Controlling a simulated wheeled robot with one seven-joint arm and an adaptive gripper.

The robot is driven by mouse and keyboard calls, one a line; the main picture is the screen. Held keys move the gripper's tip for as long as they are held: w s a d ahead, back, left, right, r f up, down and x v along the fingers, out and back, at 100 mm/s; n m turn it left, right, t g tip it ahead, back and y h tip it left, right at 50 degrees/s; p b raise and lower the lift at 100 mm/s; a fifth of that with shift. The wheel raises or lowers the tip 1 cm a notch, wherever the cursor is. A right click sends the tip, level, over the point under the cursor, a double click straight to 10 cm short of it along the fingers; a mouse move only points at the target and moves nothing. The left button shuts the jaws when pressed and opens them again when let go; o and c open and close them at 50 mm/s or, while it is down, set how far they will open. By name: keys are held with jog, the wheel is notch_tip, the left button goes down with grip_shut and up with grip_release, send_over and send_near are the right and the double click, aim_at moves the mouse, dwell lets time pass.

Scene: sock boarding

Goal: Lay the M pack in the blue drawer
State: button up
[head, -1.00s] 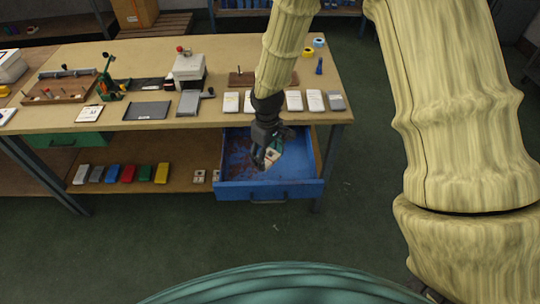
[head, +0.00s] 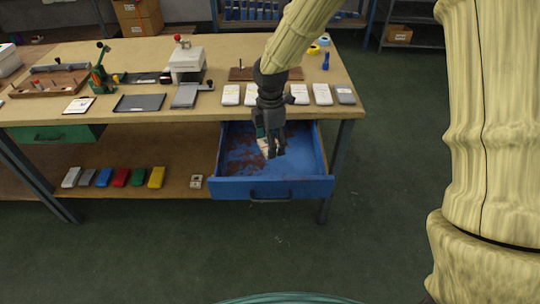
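The blue drawer (head: 228,188) is pulled out under the right end of the workbench, and its floor has dark brown patches. My gripper (head: 269,148) points down inside the drawer's outline, near its middle. A small pale pack (head: 263,146) shows at my fingertips, partly covered by the dark fingers. The fingers look closed on it. Its letter is too small to read, so I cannot confirm that it is the M pack. I cannot tell whether it touches the drawer floor.
Another small pale pack (head: 196,182) lies on the lower shelf (head: 180,192), left of the drawer. Several coloured blocks (head: 121,177) line that shelf. The workbench (head: 200,112) above carries white packets, a press and trays. A closed green drawer (head: 50,134) is at the left.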

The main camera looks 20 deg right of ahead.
aim_at(270, 169)
jog(key=shift+f, duration=4.5)
jog(key=shift+f, duration=0.15)
jog(key=o, duration=1)
notch_tip(270, 169, up, 12)
jog(key=shift+r, duration=0.15)
